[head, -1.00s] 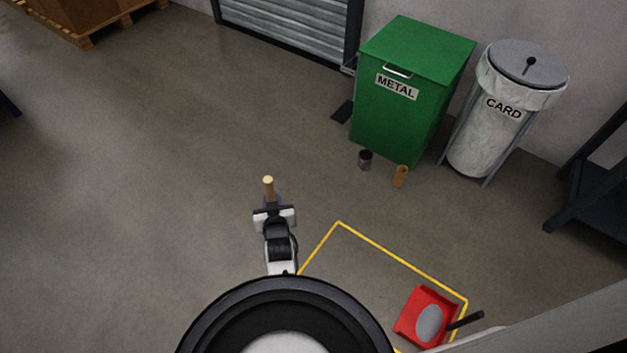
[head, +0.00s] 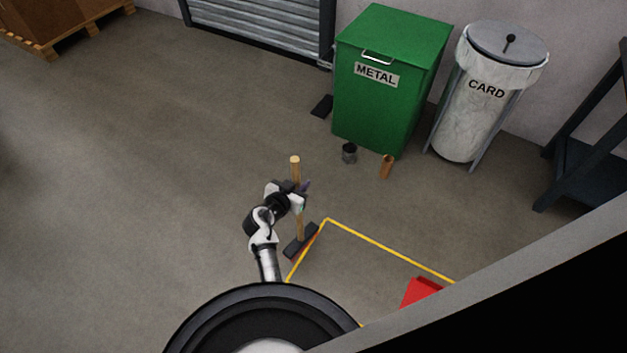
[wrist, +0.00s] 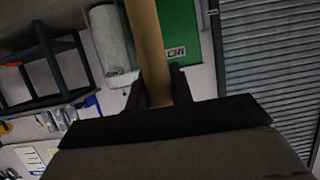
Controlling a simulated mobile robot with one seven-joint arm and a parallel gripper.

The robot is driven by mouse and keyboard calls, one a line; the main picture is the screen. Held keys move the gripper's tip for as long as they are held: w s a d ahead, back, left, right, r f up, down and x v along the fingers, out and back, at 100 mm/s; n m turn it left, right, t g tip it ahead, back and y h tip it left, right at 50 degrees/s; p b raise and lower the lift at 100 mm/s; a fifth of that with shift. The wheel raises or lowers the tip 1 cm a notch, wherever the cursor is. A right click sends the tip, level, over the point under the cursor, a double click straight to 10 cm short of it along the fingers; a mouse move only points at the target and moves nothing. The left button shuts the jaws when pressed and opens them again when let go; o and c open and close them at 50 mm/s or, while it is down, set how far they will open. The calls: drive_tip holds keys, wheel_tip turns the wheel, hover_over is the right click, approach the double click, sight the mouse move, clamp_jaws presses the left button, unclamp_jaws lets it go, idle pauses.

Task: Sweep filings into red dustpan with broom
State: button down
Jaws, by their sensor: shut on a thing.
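My gripper (head: 300,197) is shut on the wooden handle of the broom (head: 296,172), which stands near upright. The broom's dark head (head: 301,241) is at the floor by the corner of the yellow outline; I cannot tell if it touches the floor. In the wrist view the handle (wrist: 147,45) runs up from between the dark fingers (wrist: 160,88). The red dustpan (head: 420,291) lies inside the yellow outline at lower right, mostly hidden behind a grey edge. The filings do not show in the head view now.
A yellow floor outline (head: 390,252) lies ahead. A green METAL bin (head: 385,110) and a CARD bin (head: 470,120) stand at the back right. A dark can (head: 349,153) and a brown tube (head: 387,167) stand before them. A dark bench (head: 580,165) is at right. The left floor is clear.

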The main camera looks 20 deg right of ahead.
drive_tip(key=d+r+m+g+h+b, duration=0.1)
drive_tip(key=d+r+m+g+h, duration=0.1)
drive_tip(key=d+m+g, duration=0.15)
drive_tip(key=shift+s+d+f+b, duration=0.1)
drive_tip(key=shift+s+f+b, duration=0.05)
drive_tip(key=shift+f+b, duration=0.45)
drive_tip(key=shift+s+d+f+b, duration=0.15)
drive_tip(key=shift+f+b, duration=0.25)
drive_tip(key=shift+f, duration=0.45)
drive_tip(key=shift+s+d+f+b, duration=0.1)
drive_tip(key=shift+s+f+b, duration=0.05)
drive_tip(key=shift+f+b, duration=0.45)
drive_tip(key=shift+f, duration=0.1)
